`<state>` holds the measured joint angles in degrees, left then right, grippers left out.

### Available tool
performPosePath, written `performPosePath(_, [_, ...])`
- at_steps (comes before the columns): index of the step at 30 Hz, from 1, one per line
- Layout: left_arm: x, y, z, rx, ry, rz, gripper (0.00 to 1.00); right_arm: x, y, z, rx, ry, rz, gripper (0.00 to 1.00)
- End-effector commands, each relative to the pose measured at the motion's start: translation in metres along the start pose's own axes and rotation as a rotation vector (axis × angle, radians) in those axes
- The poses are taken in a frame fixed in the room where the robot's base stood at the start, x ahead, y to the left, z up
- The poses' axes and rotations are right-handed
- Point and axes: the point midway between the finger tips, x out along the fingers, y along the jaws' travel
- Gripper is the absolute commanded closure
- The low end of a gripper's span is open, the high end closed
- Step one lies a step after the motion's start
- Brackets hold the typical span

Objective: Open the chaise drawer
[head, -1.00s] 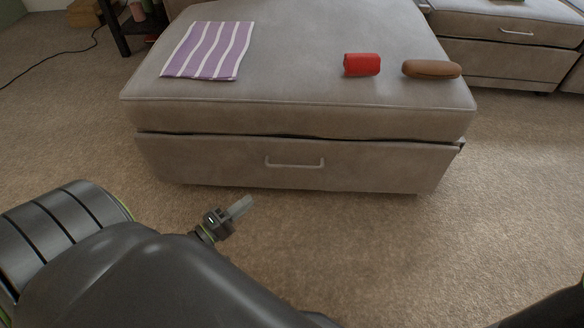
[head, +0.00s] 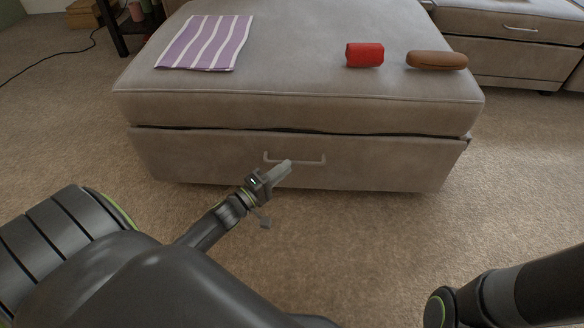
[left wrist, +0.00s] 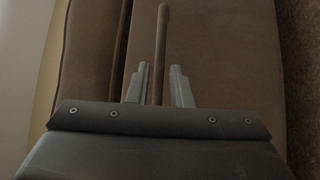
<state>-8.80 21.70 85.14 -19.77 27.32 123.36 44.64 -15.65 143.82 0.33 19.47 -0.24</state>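The chaise drawer front (head: 400,165) is a grey-beige panel below the chaise cushion. It looks closed, with a thin dark gap along its top edge. Its pale bar handle (head: 312,160) is at the middle of the panel. My left gripper (head: 284,169) is at the handle, in front of the panel. In the left wrist view the handle bar (left wrist: 161,45) runs between the two parted fingers of the left gripper (left wrist: 159,88), with gaps on both sides. My right arm shows at the lower right, but its gripper is out of view.
On the chaise top (head: 290,60) lie a purple-striped cloth (head: 205,43), a red block-like item (head: 365,54) and a brown roll-shaped item (head: 437,60). Another drawer unit (head: 510,50) stands at the back right. The carpet (head: 380,240) before the chaise is clear.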

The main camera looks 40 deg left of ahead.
Motion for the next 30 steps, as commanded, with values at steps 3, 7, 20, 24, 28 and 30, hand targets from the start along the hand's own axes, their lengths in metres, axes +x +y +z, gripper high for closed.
performPosePath(3, [0.019, -0.002, 0.001, 0.001, 0.0, 0.003, 0.8, -0.008, 0.001, -0.004, 0.004, -0.002, 0.009, 0.6])
performPosePath(7, [0.031, -0.001, 0.0, 0.0, 0.0, 0.002, 0.8, -0.011, 0.001, -0.005, 0.007, -0.004, 0.015, 0.6])
performPosePath(20, [0.036, 0.0, 0.0, 0.0, 0.001, 0.0, 0.87, -0.011, 0.001, -0.005, 0.009, -0.006, 0.019, 0.6])
performPosePath(24, [0.036, 0.0, 0.0, 0.0, 0.001, 0.0, 1.0, -0.011, 0.001, -0.004, 0.009, -0.006, 0.019, 0.6])
performPosePath(28, [0.036, 0.0, 0.0, 0.0, 0.001, 0.0, 1.0, -0.011, 0.001, -0.004, 0.009, -0.007, 0.019, 0.6])
performPosePath(30, [0.036, 0.0, 0.0, 0.0, 0.001, 0.0, 1.0, -0.011, 0.001, -0.004, 0.009, -0.007, 0.019, 0.6])
